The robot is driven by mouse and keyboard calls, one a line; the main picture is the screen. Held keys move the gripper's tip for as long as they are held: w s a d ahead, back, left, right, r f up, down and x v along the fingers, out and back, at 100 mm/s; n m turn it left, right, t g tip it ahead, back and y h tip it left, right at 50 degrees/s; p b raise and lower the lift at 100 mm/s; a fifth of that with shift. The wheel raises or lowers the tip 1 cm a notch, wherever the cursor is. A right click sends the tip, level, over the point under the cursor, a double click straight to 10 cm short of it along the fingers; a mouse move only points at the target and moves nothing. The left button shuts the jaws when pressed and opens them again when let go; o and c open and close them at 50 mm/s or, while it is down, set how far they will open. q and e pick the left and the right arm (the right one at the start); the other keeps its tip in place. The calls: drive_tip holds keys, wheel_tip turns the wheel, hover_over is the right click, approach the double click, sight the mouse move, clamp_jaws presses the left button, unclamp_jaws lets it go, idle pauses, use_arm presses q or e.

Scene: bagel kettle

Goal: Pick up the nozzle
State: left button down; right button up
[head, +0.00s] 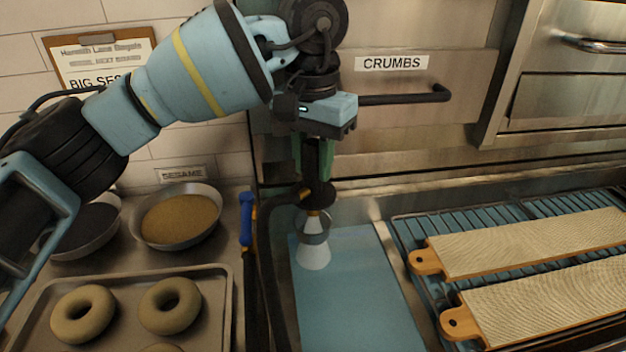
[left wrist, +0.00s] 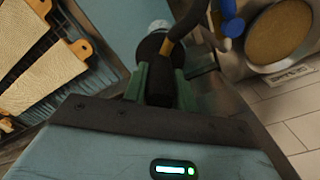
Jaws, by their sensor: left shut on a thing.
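My left gripper (head: 314,165) comes down from above with its green fingers shut on the black grip of the nozzle (head: 318,195). The nozzle points downward, with a dark round collar, a yellow-orange band and a clear-to-pale flared end over the blue mat (head: 350,310). I cannot tell whether that end touches the mat. A black hose runs from the nozzle to the left and down. In the left wrist view, the gripper (left wrist: 160,88) has the dark nozzle body (left wrist: 158,45) between its fingers; the collar hides part of the pale end. My right gripper is out of view.
Two cloth-covered boards (head: 530,245) lie on a blue slatted rack at right. A tray (head: 225,310) with bagels and a bowl of sesame (head: 180,218) stand at left. A blue-handled tool (head: 246,220) is beside the hose. A CRUMBS drawer (head: 450,110) is behind.

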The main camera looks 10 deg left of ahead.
use_arm(q)
drive_tip(key=shift+s+d+r, duration=0.15)
drive_tip(key=shift+s+r, duration=0.15)
drive_tip(key=shift+r, duration=0.15)
drive_tip(key=s+d+b, duration=0.1)
drive_tip(key=s+d, duration=0.2)
drive_tip(key=s, duration=0.5)
drive_tip(key=s+d+b, duration=0.1)
drive_tip(key=s+d, duration=0.3)
drive_tip(key=s, duration=0.5)
drive_tip(key=shift+s+d, duration=0.15)
drive_tip(key=shift+s, duration=0.15)
drive_tip(key=shift+r, duration=0.1)
drive_tip(key=shift+r+p, duration=0.5)
drive_tip(key=shift+r, duration=0.4)
